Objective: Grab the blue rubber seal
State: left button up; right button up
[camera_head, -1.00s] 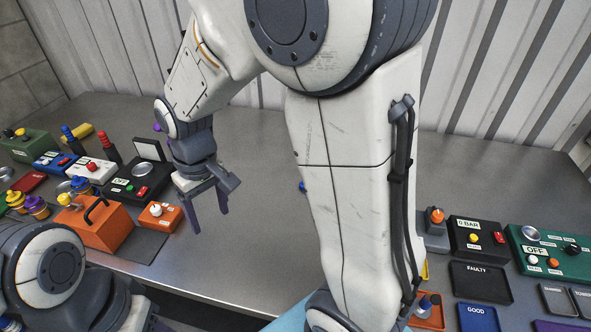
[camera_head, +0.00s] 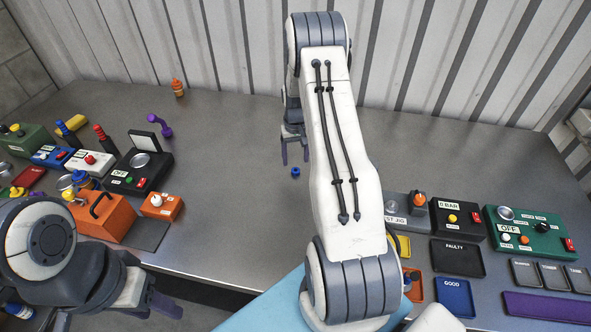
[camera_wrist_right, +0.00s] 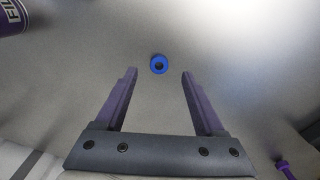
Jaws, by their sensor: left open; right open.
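The blue rubber seal (camera_head: 295,171) is a small blue ring with a dark centre, lying on the bare grey bench near the middle. It also shows in the right wrist view (camera_wrist_right: 158,64), in line with the gap between the fingers and just beyond their tips. My right gripper (camera_head: 294,158) is open and empty, pointing down by the seal; its arm partly hides it in the head view. Its two purple fingers show in the right wrist view (camera_wrist_right: 159,75). My left gripper (camera_head: 163,306) is low at the left, away from the seal.
The bench around the seal is clear. An orange box (camera_head: 101,219) and several control boxes fill the left. A faulty tray (camera_head: 458,258) and a good tray (camera_head: 454,297) lie right.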

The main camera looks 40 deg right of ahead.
aim_at(296, 171)
notch_tip(296, 171, down, 4)
jog(key=p, duration=0.3)
jog(key=shift+d+f, duration=0.1)
jog(key=shift+f, duration=0.55)
jog(key=shift+c, duration=0.3)
grip_shut()
jog(key=shift+w+r, duration=0.1)
jog(key=shift+r, duration=0.1)
